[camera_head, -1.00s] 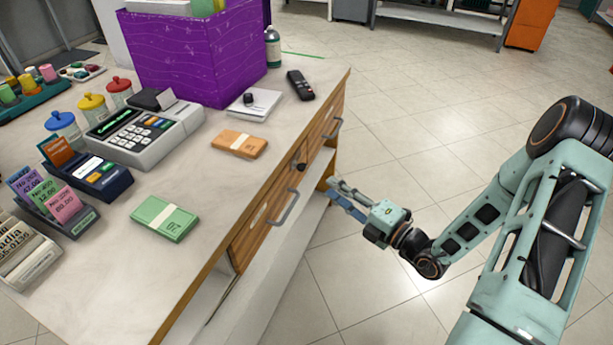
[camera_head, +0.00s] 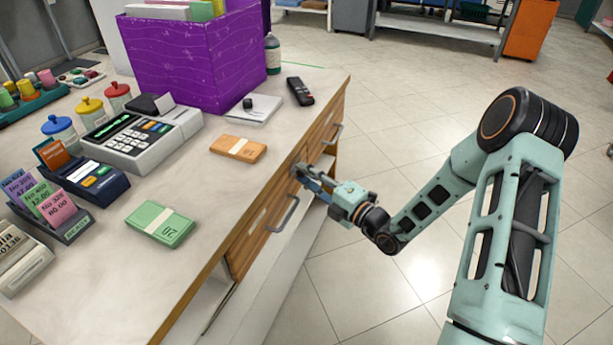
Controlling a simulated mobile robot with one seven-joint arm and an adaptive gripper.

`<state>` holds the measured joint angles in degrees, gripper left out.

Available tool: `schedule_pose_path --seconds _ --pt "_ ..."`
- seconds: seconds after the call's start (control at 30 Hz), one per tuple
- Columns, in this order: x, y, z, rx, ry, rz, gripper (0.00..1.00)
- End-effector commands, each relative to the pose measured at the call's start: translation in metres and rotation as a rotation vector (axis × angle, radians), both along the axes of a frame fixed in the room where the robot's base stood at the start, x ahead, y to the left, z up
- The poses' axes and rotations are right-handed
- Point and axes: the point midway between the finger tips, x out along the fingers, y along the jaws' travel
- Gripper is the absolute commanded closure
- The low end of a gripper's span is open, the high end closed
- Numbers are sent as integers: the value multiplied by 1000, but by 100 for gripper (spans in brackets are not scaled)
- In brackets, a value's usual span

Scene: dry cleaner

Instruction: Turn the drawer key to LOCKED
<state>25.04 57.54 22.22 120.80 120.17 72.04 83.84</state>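The wooden drawer front (camera_head: 262,222) is under the counter top and has a grey bar handle (camera_head: 283,214). The dark key and lock, visible earlier between the two handles, are now hidden behind my gripper. My gripper (camera_head: 299,174) is at that spot on the drawer front, its fingertips at or very close to the wood. I cannot tell whether the fingers are closed on the key, or which way the key points.
A second handle (camera_head: 334,134) is just beyond my gripper. On the counter (camera_head: 200,262) are green banknotes (camera_head: 160,223), orange banknotes (camera_head: 238,148), a card terminal (camera_head: 89,178), a cash register (camera_head: 143,142) and a purple box (camera_head: 195,62). The tiled floor (camera_head: 400,290) to the right is clear.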

Motion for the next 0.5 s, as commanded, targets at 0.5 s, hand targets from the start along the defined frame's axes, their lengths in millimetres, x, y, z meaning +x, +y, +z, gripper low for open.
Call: schedule_pose_path --seconds 0.5 --pt "0 0 0 -1 -1 0 100"
